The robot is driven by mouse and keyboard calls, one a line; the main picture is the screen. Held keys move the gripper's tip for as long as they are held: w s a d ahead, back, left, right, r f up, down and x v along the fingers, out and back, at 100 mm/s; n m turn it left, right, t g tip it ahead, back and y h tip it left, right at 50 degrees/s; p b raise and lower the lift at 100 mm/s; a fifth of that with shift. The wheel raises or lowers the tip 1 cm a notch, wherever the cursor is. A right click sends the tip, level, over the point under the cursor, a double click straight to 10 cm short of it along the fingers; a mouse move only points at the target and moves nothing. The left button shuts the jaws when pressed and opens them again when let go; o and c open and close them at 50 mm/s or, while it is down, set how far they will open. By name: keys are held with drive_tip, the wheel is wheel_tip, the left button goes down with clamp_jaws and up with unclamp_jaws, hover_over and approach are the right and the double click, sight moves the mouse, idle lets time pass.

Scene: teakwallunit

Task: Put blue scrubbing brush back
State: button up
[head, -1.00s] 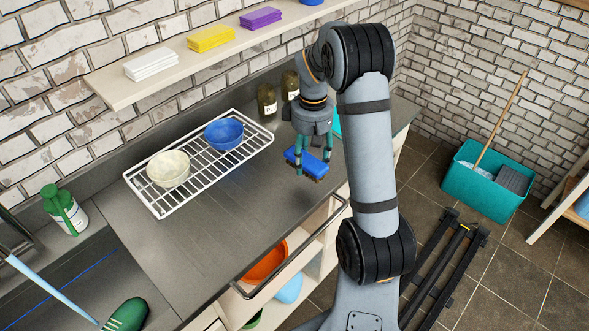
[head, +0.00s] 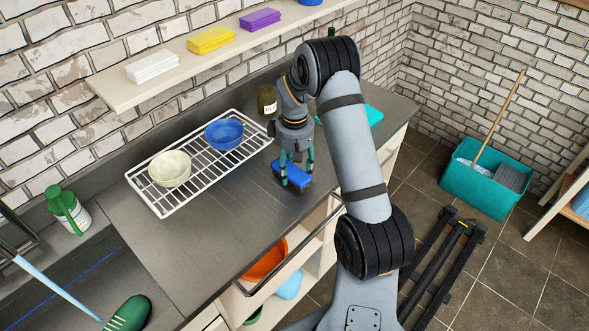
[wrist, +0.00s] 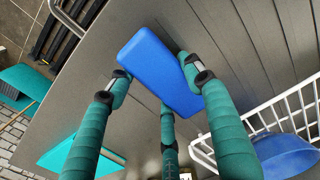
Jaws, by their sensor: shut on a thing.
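The blue scrubbing brush (head: 292,176) is at my gripper (head: 296,174), low over the grey counter, right of the dish rack. In the wrist view the brush's blue block (wrist: 158,68) sits between the green fingers of my gripper (wrist: 155,80), which are shut on it. Its underside is hidden in the wrist view, and I cannot tell whether it touches the counter.
A white wire rack (head: 181,197) with a cream bowl (head: 170,169) and a blue bowl (head: 224,133) stands left of my gripper. A dark bottle (head: 267,100) and a teal flat item (head: 372,115) are behind. The counter (head: 215,225) in front is clear.

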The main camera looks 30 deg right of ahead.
sight(295, 169)
drive_tip(key=o, duration=1.3)
drive_tip(key=shift+f, duration=0.15)
drive_tip(key=shift+o, duration=0.2)
wheel_tip(295, 169, up, 12)
drive_tip(key=shift+r, duration=0.2)
drive_tip(key=shift+o, duration=0.9)
